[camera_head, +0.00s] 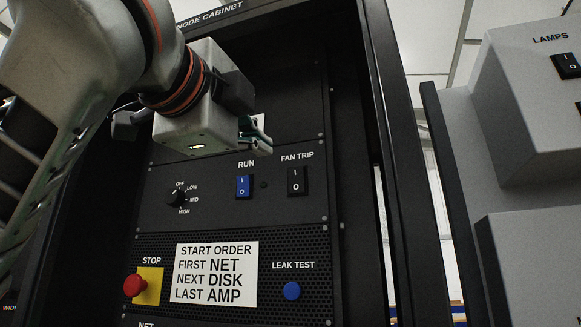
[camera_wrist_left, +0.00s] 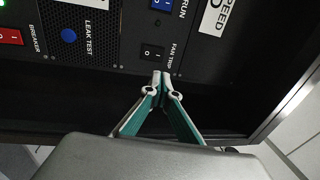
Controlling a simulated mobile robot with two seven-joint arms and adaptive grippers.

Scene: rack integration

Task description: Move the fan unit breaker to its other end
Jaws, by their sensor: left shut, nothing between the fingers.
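A red rocker switch labelled BREAKER (camera_wrist_left: 10,37) shows at the left edge of the left wrist view, partly cut off. I cannot tell which end of it is pressed. It is not in the head view. My left gripper (camera_head: 258,137) is in front of the upper panel, above the black FAN TRIP rocker (camera_head: 295,181). In the left wrist view its fingertips (camera_wrist_left: 161,76) meet, shut and empty, close to the FAN TRIP rocker (camera_wrist_left: 152,53). I cannot tell whether they touch the panel. My right gripper is in neither view.
The panel holds a blue RUN rocker (camera_head: 243,187), a speed knob (camera_head: 179,197), a red STOP button (camera_head: 134,285), a blue LEAK TEST button (camera_head: 291,290) and a START ORDER label (camera_head: 215,274). A grey LAMPS box (camera_head: 530,90) stands at the right, beyond the dark cabinet frame.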

